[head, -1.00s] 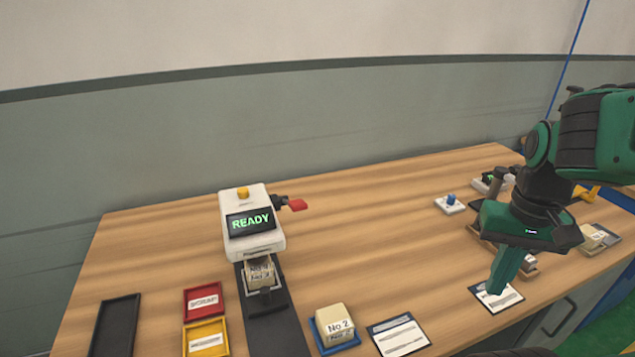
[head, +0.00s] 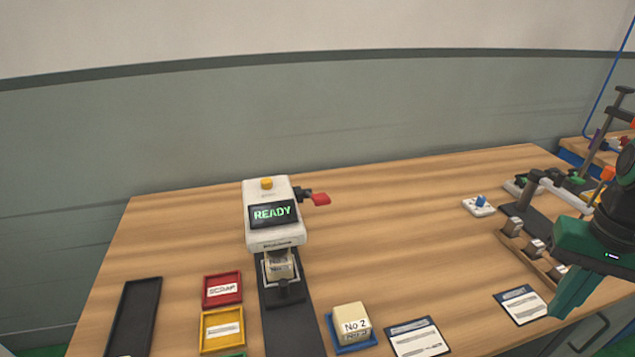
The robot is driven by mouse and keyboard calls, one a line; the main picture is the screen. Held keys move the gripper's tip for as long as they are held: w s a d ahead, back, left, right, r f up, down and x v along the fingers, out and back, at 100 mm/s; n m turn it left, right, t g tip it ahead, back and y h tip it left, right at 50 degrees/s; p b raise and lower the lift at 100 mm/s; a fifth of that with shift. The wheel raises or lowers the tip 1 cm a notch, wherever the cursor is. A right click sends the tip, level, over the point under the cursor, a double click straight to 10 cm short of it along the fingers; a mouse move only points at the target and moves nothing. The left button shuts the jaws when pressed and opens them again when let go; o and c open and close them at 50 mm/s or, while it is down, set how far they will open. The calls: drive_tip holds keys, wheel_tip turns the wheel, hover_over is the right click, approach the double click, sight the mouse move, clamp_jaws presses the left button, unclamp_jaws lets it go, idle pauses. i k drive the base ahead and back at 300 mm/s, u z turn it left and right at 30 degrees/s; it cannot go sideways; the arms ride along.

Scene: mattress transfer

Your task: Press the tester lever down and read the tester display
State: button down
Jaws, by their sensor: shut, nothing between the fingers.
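The white tester (head: 272,230) stands at the middle left of the table in the head view. Its display (head: 273,213) reads READY in green. The tester lever, with a red tip (head: 320,199), sticks out to the right from the tester's upper side. A block with a label (head: 279,268) sits in the tester's slot below the display. My gripper (head: 562,306) is at the lower right, shut and empty, pointing down by a white card. It is well to the right of the lever and apart from it.
A red tray (head: 222,303), a yellow tray (head: 222,346) and a black tray (head: 134,318) lie left of the tester. A block marked No 2 (head: 352,322) sits in a blue tray. Cards (head: 418,337) lie in front. The table between lever and gripper is mostly clear.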

sight(321, 200)
drive_tip(key=u, duration=0.05)
drive_tip(key=k, duration=0.9)
drive_tip(key=u, duration=0.4)
drive_tip(key=i, duration=1)
drive_tip(key=z, duration=0.05)
